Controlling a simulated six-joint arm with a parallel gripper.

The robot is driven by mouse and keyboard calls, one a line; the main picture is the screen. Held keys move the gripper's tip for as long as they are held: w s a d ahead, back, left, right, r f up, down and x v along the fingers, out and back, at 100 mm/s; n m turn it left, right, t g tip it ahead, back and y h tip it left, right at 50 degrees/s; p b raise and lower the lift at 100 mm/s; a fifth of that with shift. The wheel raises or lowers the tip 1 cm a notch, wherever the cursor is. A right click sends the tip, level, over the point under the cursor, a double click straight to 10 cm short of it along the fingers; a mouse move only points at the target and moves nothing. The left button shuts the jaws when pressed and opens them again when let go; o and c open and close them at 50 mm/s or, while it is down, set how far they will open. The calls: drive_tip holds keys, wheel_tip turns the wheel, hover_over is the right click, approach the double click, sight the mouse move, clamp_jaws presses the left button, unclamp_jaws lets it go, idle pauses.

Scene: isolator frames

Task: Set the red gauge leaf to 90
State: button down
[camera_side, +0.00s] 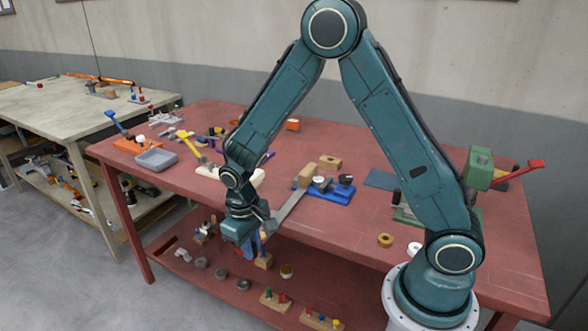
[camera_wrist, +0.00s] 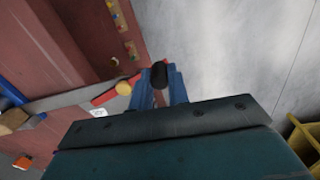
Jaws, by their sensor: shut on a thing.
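My gripper (camera_side: 255,247) is low at the front edge of the red table, in front of the lower shelf. In the wrist view its blue fingers (camera_wrist: 160,88) are shut on a black grip (camera_wrist: 159,75). A narrow red piece (camera_wrist: 104,98), seemingly the red gauge leaf, runs towards that grip, with a tan disc (camera_wrist: 123,88) over part of it. A long grey bar (camera_side: 288,210) slants from a wooden block (camera_side: 306,176) on the table down towards my gripper. The leaf and any scale marks cannot be made out in the side view.
A blue base (camera_side: 333,194) stands beside the wooden block. A grey tray (camera_side: 156,158) and small tools lie at the table's left. The lower shelf (camera_side: 205,295) holds rings and peg blocks beneath my gripper. A red lever (camera_side: 520,168) sticks out at the right.

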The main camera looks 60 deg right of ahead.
drive_tip(key=s+d+n, duration=0.4)
drive_tip(key=d+n, duration=0.1)
drive_tip(key=n, duration=1)
drive_tip(key=shift+s+d+r, duration=0.25)
drive_tip(key=shift+s+d, duration=0.1)
drive_tip(key=shift+d, duration=0.05)
drive_tip(key=c, duration=1.3)
unclamp_jaws()
drive_tip(key=shift+c, duration=0.2)
drive_tip(key=shift+r, duration=0.15)
wheel_tip(320, 180, up, 14)
drive_tip(key=a, duration=0.1)
drive_tip(key=shift+a+f, duration=0.15)
drive_tip(key=shift+f, duration=0.1)
